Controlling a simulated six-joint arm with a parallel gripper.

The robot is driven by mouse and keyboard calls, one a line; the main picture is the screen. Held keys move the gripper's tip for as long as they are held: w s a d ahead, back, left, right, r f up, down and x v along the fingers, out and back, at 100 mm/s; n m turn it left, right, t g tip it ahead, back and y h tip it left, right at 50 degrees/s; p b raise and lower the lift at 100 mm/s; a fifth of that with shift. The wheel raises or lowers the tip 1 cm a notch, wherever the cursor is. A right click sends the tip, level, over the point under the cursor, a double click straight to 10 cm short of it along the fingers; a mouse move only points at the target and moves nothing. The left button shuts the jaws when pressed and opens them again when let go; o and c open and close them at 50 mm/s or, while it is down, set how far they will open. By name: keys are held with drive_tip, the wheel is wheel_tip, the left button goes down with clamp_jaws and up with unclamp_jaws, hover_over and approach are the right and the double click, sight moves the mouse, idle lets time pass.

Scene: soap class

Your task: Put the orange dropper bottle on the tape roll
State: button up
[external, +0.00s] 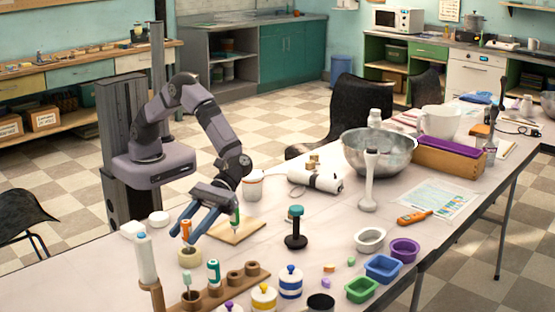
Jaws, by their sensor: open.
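The orange dropper bottle (186,229) is upright at the tape roll (189,259), a pale ring on the table. Its lower end meets the top of the roll in the picture; I cannot tell whether it rests on the rim or sits in the hole. My gripper (188,226) has blue fingers, is open and reaches down around or right beside the bottle. The near finger covers part of the bottle's side, so any contact is unclear.
A green bottle (234,220) shows by a wooden board (238,232) just right of my gripper. In front are a wooden rack (222,290), a teal-capped bottle (214,272) and a tall white bottle (146,259). A black stand (295,240) is further right.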

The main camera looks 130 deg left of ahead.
drive_tip(key=v, duration=0.8)
drive_tip(key=shift+b, duration=0.4)
